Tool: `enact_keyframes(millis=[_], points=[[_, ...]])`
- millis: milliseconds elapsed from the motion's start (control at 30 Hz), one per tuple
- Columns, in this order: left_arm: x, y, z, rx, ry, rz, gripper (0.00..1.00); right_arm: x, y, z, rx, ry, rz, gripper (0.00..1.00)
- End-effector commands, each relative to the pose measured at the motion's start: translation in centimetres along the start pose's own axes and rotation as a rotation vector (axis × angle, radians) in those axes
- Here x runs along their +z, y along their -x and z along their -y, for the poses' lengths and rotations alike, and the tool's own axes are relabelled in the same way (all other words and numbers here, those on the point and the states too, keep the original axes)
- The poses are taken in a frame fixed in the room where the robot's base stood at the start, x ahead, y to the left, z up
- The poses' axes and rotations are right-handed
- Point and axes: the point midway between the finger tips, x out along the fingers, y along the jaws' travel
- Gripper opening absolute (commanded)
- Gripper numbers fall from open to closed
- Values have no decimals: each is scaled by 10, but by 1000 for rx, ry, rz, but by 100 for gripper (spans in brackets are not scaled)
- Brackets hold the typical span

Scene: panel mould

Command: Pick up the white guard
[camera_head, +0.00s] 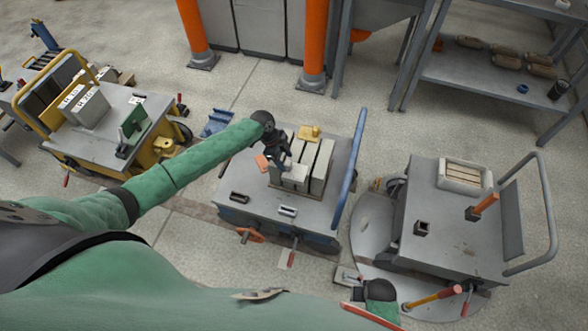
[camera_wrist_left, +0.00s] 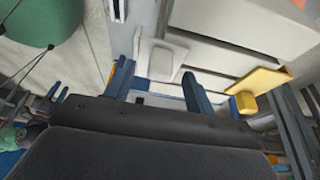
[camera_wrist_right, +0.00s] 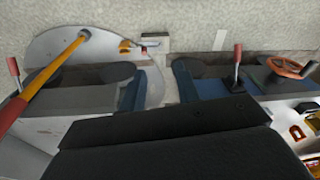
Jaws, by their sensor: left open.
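A white piece with a raised rectangular pad (camera_wrist_left: 166,62), which looks like the white guard, lies beside pale panels in the left wrist view. In the head view it is small, by the front of the panels (camera_head: 320,168) on the middle cart, partly hidden by my gripper. My left gripper (camera_head: 274,163) is over the left side of these panels. In the left wrist view its fingers (camera_wrist_left: 158,82) are apart, one on each side of the white piece; I cannot tell whether they touch it. My right gripper's fingers (camera_wrist_right: 157,82) are apart and empty above the floor.
The middle cart (camera_head: 318,211) has a blue rail (camera_head: 350,168) on its right and a yellow piece (camera_head: 309,132) behind the panels. A grey cart (camera_head: 447,225) stands right, a yellow cart (camera_head: 85,147) left. Orange posts (camera_head: 316,45) and shelving (camera_head: 475,75) are behind.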

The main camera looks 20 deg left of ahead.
Motion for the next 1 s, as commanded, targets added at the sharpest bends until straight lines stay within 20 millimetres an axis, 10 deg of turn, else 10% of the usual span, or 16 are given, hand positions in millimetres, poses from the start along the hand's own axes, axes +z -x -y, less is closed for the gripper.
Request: enact_keyframes(millis=[633, 900, 1000], points=[[1, -31, 0, -1, 0, 0, 55, 22, -44, -8, 8, 0, 5, 32], [1, -31, 0, -1, 0, 0, 4, 23, -44, -8, 8, 0, 5, 32], [1, -31, 0, -1, 0, 0, 4, 23, -44, -8, 8, 0, 6, 32]])
